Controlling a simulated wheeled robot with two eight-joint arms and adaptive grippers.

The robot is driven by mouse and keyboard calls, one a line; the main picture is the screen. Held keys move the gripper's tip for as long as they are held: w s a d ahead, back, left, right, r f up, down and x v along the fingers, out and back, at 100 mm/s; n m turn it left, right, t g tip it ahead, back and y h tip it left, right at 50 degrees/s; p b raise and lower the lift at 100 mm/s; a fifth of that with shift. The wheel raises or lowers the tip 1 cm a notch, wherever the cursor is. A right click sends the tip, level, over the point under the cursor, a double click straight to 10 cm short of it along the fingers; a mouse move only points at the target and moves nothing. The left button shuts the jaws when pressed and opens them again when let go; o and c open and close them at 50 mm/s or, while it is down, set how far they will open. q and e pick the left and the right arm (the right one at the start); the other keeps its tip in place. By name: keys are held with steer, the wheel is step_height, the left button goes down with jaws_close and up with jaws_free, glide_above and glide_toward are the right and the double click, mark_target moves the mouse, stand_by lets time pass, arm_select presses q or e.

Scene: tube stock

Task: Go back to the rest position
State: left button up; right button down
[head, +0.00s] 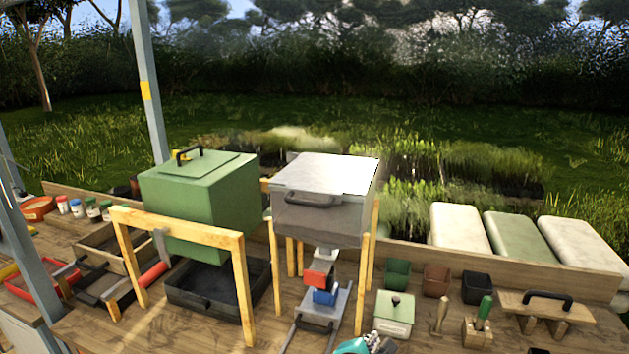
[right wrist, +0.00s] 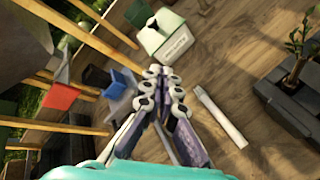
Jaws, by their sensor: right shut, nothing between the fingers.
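My right gripper (head: 378,343) shows only in part at the bottom edge of the head view, a teal body with grey fingers. In the right wrist view its fingers (right wrist: 160,75) are together with nothing between them. They point toward a pale green labelled box (right wrist: 163,40) above a wooden bench top (right wrist: 225,110). The same box (head: 394,314) stands just beyond the gripper in the head view. I cannot tell whether the fingers touch anything. My left gripper is not in view.
A grey metal hopper (head: 325,192) on wooden legs stands over red and blue blocks (head: 321,285). A green bin (head: 200,196) on a wooden frame is at left. Small pots (head: 436,281) and handled tools (head: 440,315) stand at right. A white stick (right wrist: 219,116) lies beside the fingers.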

steer(key=s+d+m+g, duration=0.1)
steer(key=s+d+m, duration=0.1)
steer(key=s+m, duration=0.1)
steer(key=s+d+f+m+g+y, duration=0.1)
steer(key=s+d+m, duration=0.1)
steer(key=s+m, duration=0.1)
steer(key=s+d+f+m+g+y, duration=0.1)
steer(key=s+d+m, duration=0.1)
steer(key=s+m, duration=0.1)
steer(key=shift+s+f+m, duration=0.15)
steer(key=shift+s+m, duration=0.25)
steer(key=shift+m, duration=0.5)
steer(key=s+a+f+m+y, duration=0.1)
steer(key=s+m+y, duration=0.2)
steer(key=s+m, duration=0.4)
steer(key=shift+s+m+g+y, duration=0.2)
steer(key=shift+m+g+y, duration=0.15)
steer(key=shift+m, duration=0.75)
